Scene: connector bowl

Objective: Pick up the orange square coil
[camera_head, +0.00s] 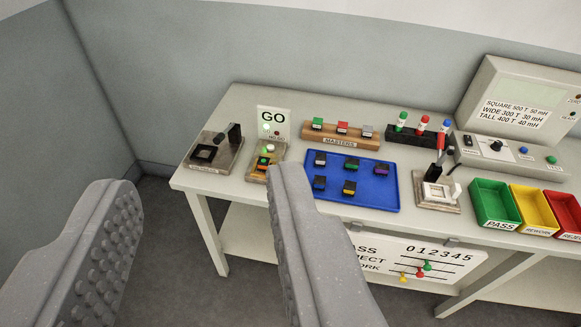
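A small orange piece (262,169), which looks like the orange coil, sits on the wooden GO fixture (255,177) at the left-middle of the bench. It is small in view, and its square shape cannot be made out clearly. My right fingertip stands in front of the fixture's lower right edge and hides part of it. My gripper (200,185) is open and empty, its two grey fingers wide apart in the foreground. It appears well short of the bench.
A blue tray (385,203) holds several dark coils with coloured bands. A dark clamp fixture (213,151) stands left of the GO sign (273,118). A masters rack (340,142), a white fixture (438,204), a meter (515,155) and green (497,222), yellow and red bins stand rightward.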

